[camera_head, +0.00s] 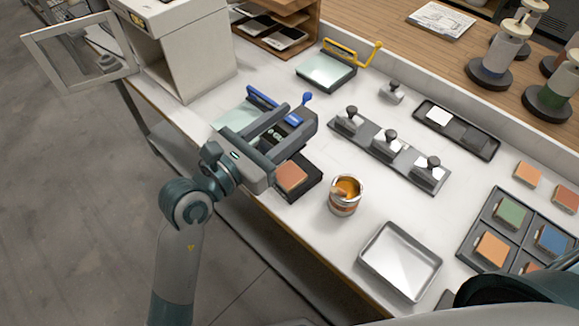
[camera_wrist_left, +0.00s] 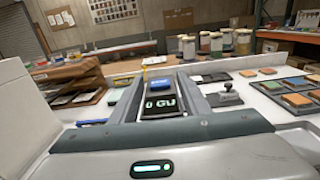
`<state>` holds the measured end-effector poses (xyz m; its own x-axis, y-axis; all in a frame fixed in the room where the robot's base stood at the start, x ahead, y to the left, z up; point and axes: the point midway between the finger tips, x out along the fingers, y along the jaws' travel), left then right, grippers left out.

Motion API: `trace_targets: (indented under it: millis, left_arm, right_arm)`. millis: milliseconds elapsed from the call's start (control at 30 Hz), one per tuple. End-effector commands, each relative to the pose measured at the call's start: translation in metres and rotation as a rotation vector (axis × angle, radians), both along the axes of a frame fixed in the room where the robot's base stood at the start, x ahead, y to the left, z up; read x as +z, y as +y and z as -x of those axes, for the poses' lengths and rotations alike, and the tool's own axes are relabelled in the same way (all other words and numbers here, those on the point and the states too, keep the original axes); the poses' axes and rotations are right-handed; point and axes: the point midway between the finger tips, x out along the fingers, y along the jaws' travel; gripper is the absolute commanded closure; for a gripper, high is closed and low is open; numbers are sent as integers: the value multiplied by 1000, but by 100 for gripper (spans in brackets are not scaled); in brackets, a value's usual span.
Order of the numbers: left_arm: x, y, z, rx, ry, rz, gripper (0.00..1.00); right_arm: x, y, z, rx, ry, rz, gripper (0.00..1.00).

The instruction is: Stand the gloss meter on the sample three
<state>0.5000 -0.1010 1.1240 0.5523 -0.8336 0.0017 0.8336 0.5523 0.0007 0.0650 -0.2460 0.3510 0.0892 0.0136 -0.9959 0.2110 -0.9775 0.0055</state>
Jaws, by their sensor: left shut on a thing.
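My left gripper (camera_head: 292,128) is shut on the gloss meter (camera_head: 273,134), a dark block with a blue part, held above the bench near the blue-handled plate. In the left wrist view the gloss meter (camera_wrist_left: 160,104) sits between the two fingers, and its display reads "0 GU". I see no label marking sample three. An orange tile (camera_head: 291,177) lies in a dark holder just below the gripper. A long grey strip (camera_head: 370,146) carries three black-knobbed pieces to the gripper's right. My right gripper is not in view.
An open paint can (camera_head: 345,197) and a metal tray (camera_head: 400,262) stand near the front edge. A rack of coloured tiles (camera_head: 517,233) lies at right. A white booth (camera_head: 190,50) stands left and a yellow-handled plate (camera_head: 326,70) behind. Bare white bench lies right of the can.

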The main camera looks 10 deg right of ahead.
Motion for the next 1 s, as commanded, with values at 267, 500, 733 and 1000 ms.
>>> trace_targets:
  millis: [267, 500, 733, 1000]
  left_arm:
    - [-36, 0, 0, 0, 3, -3, 93]
    - [-59, 0, 0, 0, 1, 1, 93]
    - [-59, 0, 0, 0, -2, 3, 93]
    - [-75, 1, 0, 1, 2, -2, 93]
  right_arm:
    - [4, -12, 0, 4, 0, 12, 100]
    - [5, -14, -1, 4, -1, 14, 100]
    - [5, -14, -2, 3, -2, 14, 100]
    - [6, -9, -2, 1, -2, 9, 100]
